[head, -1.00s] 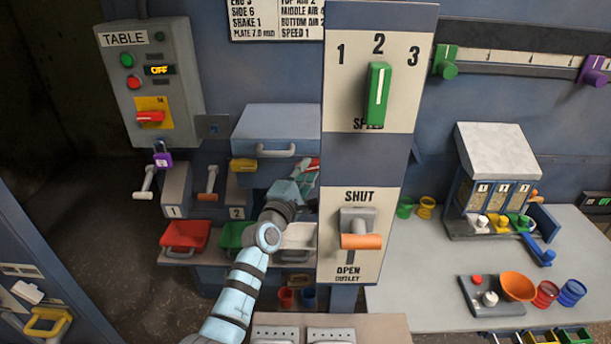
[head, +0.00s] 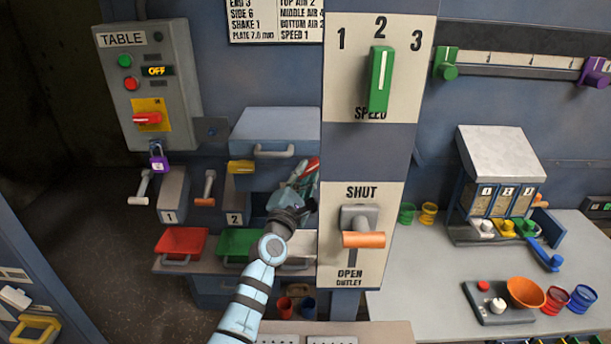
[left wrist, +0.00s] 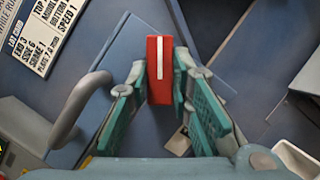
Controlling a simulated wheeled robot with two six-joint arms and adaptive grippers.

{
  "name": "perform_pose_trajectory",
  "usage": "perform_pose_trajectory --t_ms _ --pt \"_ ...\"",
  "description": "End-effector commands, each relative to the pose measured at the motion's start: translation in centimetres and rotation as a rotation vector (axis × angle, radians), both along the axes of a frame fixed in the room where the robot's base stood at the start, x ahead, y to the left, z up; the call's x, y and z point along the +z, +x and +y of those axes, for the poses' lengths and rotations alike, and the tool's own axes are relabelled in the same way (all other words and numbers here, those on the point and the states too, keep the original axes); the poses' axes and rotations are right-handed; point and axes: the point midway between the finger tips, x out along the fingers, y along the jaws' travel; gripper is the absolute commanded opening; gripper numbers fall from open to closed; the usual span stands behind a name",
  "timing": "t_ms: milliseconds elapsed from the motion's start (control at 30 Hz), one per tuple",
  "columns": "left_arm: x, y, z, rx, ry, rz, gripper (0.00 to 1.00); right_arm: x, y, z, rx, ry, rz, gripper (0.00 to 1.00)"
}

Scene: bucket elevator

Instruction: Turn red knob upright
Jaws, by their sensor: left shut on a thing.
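The red knob (left wrist: 160,70) with a white stripe sits between the fingers of my left gripper (left wrist: 165,85) in the left wrist view. The fingers are closed on its sides. In the head view the red knob (head: 312,166) shows only in part, tilted, beside the left edge of the SPEED and SHUT/OPEN panel. My left gripper (head: 302,185) is there too, partly hidden by that panel. The stripe runs up and down in the wrist picture, but that view is rotated against the machine. My right gripper is not in view.
The panel with the green SPEED knob (head: 379,80) and orange outlet lever (head: 363,240) stands close to the right of my left gripper. A grey drawer (head: 275,128) is at its upper left. Red tray (head: 181,242) and green tray (head: 236,243) lie below left.

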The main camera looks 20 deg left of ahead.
Motion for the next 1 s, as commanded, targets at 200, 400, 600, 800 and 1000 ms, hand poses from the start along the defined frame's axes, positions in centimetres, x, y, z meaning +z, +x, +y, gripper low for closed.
perform_pose_trajectory --t_ms 200,400,600,800,1000 --pt "0.0 0.0 0.0 -0.001 0.000 0.001 0.34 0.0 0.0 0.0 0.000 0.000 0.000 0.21" --pt "0.0 0.0 0.0 0.000 0.001 0.001 0.40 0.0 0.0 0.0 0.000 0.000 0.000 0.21" --pt "-0.1 -0.3 0.0 -0.001 0.003 0.000 0.40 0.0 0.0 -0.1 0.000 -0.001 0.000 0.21" --pt "-0.8 -3.1 0.3 0.001 0.005 0.000 0.40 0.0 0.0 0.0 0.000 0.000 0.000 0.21" --pt "-2.2 -8.9 0.7 0.001 0.002 0.003 0.40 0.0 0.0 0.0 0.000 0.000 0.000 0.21"
